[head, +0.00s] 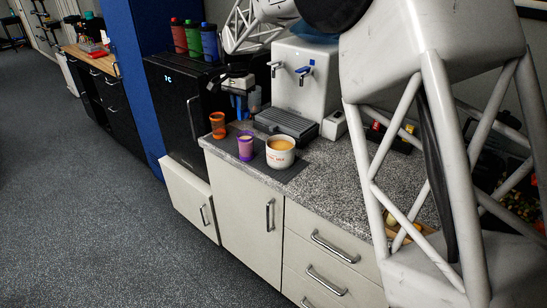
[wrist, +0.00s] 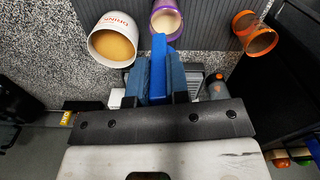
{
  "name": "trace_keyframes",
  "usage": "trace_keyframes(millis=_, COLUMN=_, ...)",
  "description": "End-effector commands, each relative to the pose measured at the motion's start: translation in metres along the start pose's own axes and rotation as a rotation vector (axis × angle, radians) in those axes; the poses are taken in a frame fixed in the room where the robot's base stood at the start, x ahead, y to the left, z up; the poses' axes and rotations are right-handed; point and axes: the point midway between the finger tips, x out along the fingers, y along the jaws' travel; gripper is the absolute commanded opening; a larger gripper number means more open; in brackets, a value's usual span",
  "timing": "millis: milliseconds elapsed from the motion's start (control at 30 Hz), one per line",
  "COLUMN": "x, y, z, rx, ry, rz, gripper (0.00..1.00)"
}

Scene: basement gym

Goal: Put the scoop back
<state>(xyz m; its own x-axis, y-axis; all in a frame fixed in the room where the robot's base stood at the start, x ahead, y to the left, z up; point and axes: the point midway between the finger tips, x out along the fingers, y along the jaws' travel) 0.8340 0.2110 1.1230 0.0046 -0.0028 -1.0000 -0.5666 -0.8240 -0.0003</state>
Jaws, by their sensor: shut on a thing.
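My gripper (head: 241,104) is over the back of the counter, behind the cups and left of the white dispenser. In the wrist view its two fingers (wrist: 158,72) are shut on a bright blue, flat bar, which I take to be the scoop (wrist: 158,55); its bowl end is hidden. A white mug (head: 280,158) with tan contents, a purple cup (head: 245,150) with pale contents and an orange cup (head: 217,130) stand on a dark mat (head: 287,176). In the wrist view a thin pale stick (wrist: 265,10) shows at the orange cup (wrist: 244,22).
Bare granite (head: 330,170) lies right of the mug.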

Motion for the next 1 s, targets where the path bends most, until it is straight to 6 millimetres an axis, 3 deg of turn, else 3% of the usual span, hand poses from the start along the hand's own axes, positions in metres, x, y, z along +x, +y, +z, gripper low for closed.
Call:
trace_keyframes(millis=267, x=0.015, y=0.044, z=0.009, rx=0.027, ry=-0.001, rz=0.001, gripper=0.0)
trace_keyframes(millis=567, x=0.046, y=0.128, z=0.034, rx=0.077, ry=0.0, rz=0.001, gripper=0.0)
trace_keyframes(millis=1000, x=0.1, y=0.251, z=0.093, rx=0.152, ry=-0.001, rz=0.002, gripper=0.0)
